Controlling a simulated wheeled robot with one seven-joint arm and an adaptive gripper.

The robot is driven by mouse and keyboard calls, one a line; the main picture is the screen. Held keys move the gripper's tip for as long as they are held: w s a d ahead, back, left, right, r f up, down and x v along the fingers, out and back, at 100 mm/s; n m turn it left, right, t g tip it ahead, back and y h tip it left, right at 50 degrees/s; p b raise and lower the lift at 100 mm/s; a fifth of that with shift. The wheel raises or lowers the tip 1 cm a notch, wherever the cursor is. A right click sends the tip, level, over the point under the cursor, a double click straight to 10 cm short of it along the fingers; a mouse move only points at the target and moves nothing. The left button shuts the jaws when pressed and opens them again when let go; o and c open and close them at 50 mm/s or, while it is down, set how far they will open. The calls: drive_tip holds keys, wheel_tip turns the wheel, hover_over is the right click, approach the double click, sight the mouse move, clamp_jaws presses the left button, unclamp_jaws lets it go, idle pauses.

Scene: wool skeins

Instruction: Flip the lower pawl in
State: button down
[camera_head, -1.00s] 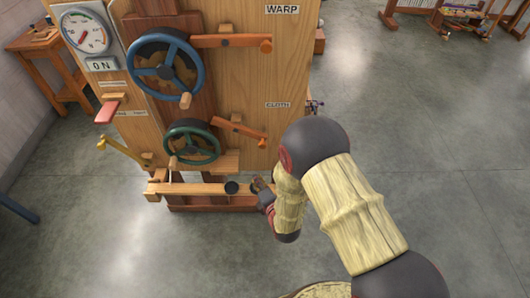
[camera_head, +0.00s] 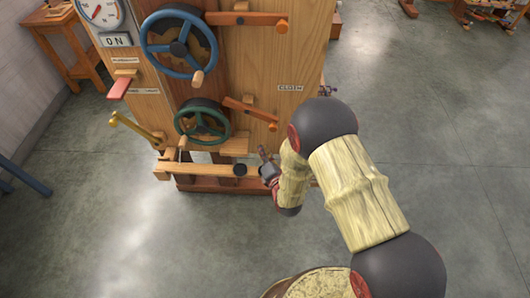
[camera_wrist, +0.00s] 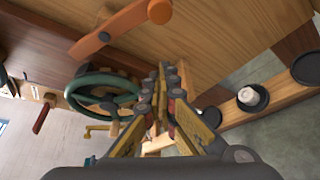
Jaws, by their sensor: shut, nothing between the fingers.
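The lower pawl (camera_head: 250,111) is a wooden lever with an orange end, slanting down to the right, beside the "CLOTH" label and above right of the green handwheel (camera_head: 202,122). In the wrist view the pawl (camera_wrist: 118,30) crosses the top, its round orange end at upper right. My gripper (camera_head: 263,155) is below the pawl, near the right end of the low wooden beam. In the wrist view my gripper (camera_wrist: 166,75) points up the panel with its fingers together, empty. It looks apart from the pawl. The pawl's contact with any wheel teeth is not clear.
Above are a blue handwheel (camera_head: 179,47) and an upper pawl (camera_head: 245,20). A yellow lever (camera_head: 135,130) and red lever (camera_head: 121,87) stick out at left. The low beam (camera_head: 205,171) carries black round cups.

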drive_tip(key=b+x, duration=0.1)
drive_tip(key=x, duration=0.6)
drive_tip(key=d+r, duration=0.2)
drive_tip(key=d, duration=0.1)
drive_tip(key=shift+s+d+r, duration=0.1)
drive_tip(key=shift+d+r, duration=0.05)
drive_tip(key=shift+d, duration=0.05)
drive_tip(key=shift+r, duration=0.1)
drive_tip(key=shift+d+r, duration=0.15)
drive_tip(key=shift+d, duration=0.1)
